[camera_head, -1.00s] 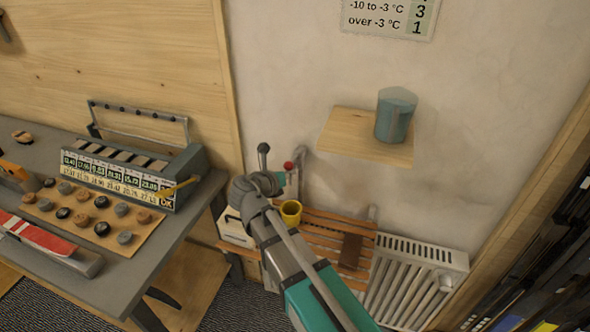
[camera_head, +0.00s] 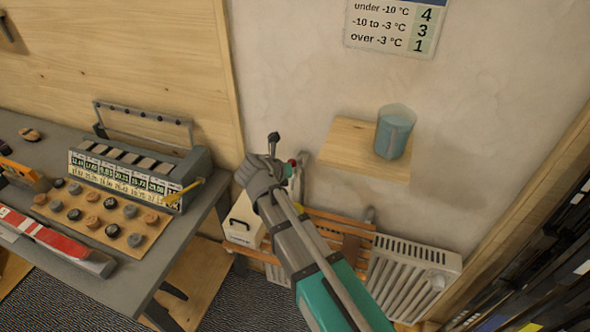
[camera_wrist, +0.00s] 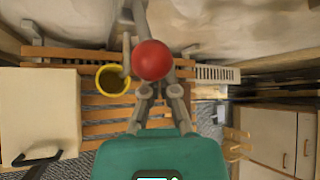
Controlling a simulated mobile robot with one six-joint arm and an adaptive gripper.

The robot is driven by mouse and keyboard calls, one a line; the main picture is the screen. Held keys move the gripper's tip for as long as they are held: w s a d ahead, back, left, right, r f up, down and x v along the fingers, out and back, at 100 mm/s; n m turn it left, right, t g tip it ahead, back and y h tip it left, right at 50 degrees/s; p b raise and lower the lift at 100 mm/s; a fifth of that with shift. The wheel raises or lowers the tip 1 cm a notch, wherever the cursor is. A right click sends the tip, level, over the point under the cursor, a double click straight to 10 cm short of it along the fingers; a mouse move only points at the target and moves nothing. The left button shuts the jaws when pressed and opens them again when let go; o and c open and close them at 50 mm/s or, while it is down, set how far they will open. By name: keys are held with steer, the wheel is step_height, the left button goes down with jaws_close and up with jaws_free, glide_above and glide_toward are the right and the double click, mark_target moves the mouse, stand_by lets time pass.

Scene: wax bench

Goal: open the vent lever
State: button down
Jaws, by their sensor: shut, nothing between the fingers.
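The vent lever's red ball knob (camera_wrist: 151,60) is large in the middle of the wrist view, just in front of my gripper (camera_wrist: 162,86). In the head view the red knob (camera_head: 292,163) shows as a small patch beside my gripper (camera_head: 286,172), near the wall below the wooden shelf. My gripper is shut and empty. The knob overlaps the fingertips in the wrist view, so I cannot tell whether they touch it. The lever's arm and base are mostly hidden.
A wooden shelf (camera_head: 340,148) with a blue-grey container (camera_head: 394,132) sits right of my gripper. Below are slatted wood (camera_head: 350,228), a radiator (camera_head: 412,275) and a white box (camera_head: 243,222). A yellow cup (camera_wrist: 112,80) is left of the knob. The bench (camera_head: 120,272) is at left.

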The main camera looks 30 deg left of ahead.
steer(key=shift+w+a+r+p, duration=0.15)
steer(key=shift+w+r+p, duration=0.15)
steer(key=shift+r+p, duration=0.45)
steer(key=shift+w+a+r+p, duration=0.1)
steer(key=shift+w+r+p, duration=0.2)
steer(key=shift+r+p, duration=0.45)
steer(key=shift+w+a+r+p, duration=0.1)
steer(key=shift+w+r+p, duration=0.5)
steer(key=shift+w+r, duration=0.2)
steer(key=shift+w+a, duration=0.1)
steer(key=shift+w, duration=0.05)
step_height(320, 180, up, 6)
steer(key=p, duration=0.7)
glide_above(295, 161)
steer(key=s, duration=0.4)
steer(key=shift+w+a+r, duration=0.15)
steer(key=shift+w+a, duration=0.05)
steer(key=shift+a, duration=0.05)
steer(key=shift+s, duration=0.1)
